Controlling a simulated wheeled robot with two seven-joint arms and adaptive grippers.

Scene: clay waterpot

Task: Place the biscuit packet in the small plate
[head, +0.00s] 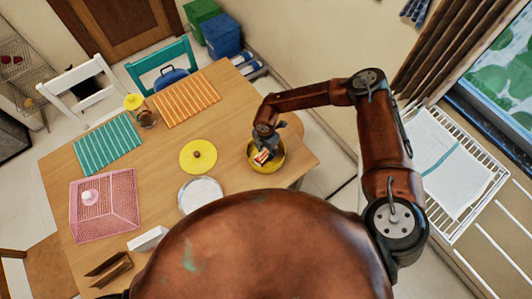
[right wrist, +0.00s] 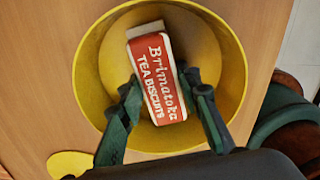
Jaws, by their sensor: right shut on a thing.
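The biscuit packet (right wrist: 156,75), a red and white box reading "Brimatoka Tea Biscuits", sits between the fingers of my right gripper (right wrist: 163,95) in the right wrist view. It is over or inside a yellow bowl (right wrist: 228,50); I cannot tell if it touches the bottom. In the head view the packet (head: 261,157) shows small within the yellow bowl (head: 279,165), under my right gripper (head: 268,147). A small, round, silvery-white plate (head: 200,195) lies left of the bowl, empty, its near edge close to my body. My left gripper is not in view.
A yellow lid (head: 198,157) with a knob lies between bowl and mats. The table's right edge is near the bowl.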

